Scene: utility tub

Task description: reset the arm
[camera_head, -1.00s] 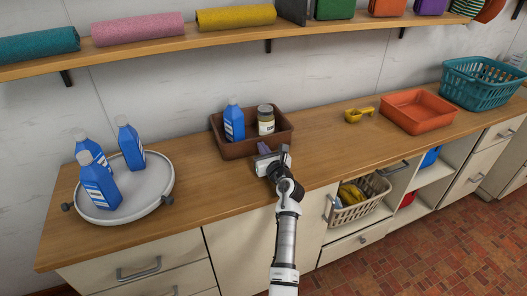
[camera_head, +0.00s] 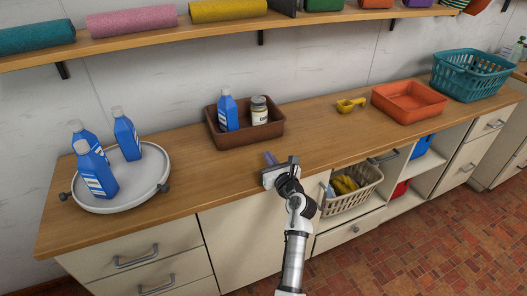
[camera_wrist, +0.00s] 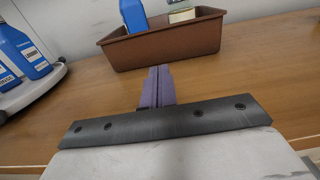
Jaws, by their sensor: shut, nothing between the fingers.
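My gripper (camera_head: 270,160) is over the front edge of the wooden counter (camera_head: 200,176), in front of the brown tub. Its purple fingers (camera_wrist: 157,87) are together, with nothing between them, and point towards the tub in the wrist view. The brown tub (camera_head: 245,140) holds a blue bottle (camera_head: 228,111) and a jar with a pale label (camera_head: 259,110). It also shows in the wrist view (camera_wrist: 165,47), apart from the fingers.
A round white tray (camera_head: 125,201) with several blue bottles stands at the left. A yellow scoop (camera_head: 350,105), an orange tray (camera_head: 409,101) and a teal basket (camera_head: 470,75) are at the right. A shelf (camera_head: 170,41) runs above. A beige basket (camera_head: 350,195) sits in an open compartment below.

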